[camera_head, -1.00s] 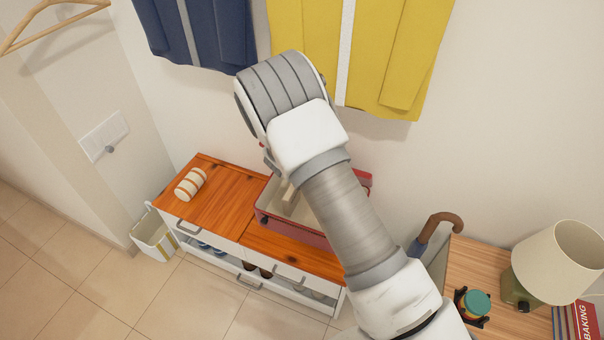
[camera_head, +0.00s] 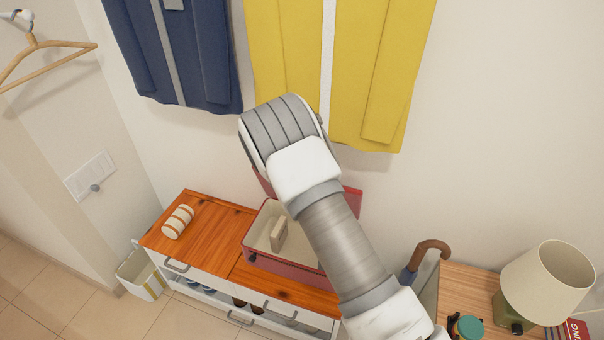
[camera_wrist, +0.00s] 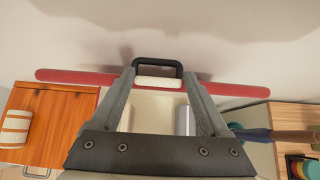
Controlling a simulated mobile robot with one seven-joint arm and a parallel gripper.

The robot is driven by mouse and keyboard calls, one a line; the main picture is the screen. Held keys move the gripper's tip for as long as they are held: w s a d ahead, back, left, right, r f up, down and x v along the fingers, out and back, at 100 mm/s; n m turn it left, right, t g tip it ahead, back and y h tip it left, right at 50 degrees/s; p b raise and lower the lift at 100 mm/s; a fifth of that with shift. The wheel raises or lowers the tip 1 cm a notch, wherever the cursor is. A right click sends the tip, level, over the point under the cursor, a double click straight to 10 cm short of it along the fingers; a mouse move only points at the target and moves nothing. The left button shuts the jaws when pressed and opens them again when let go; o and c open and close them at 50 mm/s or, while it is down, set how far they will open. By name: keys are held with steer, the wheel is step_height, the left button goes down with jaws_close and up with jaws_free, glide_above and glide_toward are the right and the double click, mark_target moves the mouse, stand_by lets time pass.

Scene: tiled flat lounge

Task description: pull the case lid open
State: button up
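The red case (camera_head: 290,268) sits on the wooden top of a low cabinet, with its cream inside showing and a beige block (camera_head: 278,235) in it. Its red lid (camera_head: 353,202) stands raised at the back, mostly hidden behind my arm. In the wrist view the lid (camera_wrist: 75,76) appears edge-on as a long red bar, with a black handle (camera_wrist: 158,64) and a pale strip at its middle. My gripper (camera_wrist: 160,75) has its fingers apart, one at each end of the handle; I cannot tell whether they touch it. The head view hides my fingers behind the arm.
A striped cream roll (camera_head: 178,221) lies left of the case on the cabinet top (camera_head: 205,238). Blue and yellow garments hang on the wall above. At right, a side table (camera_head: 460,285) holds a lamp (camera_head: 548,280), with an umbrella (camera_head: 420,260) beside it.

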steer(key=shift+o, duration=1.1)
steer(key=shift+d, duration=0.1)
steer(key=shift+o, duration=0.2)
steer(key=v, duration=1.7)
steer(key=shift+s+a, duration=0.2)
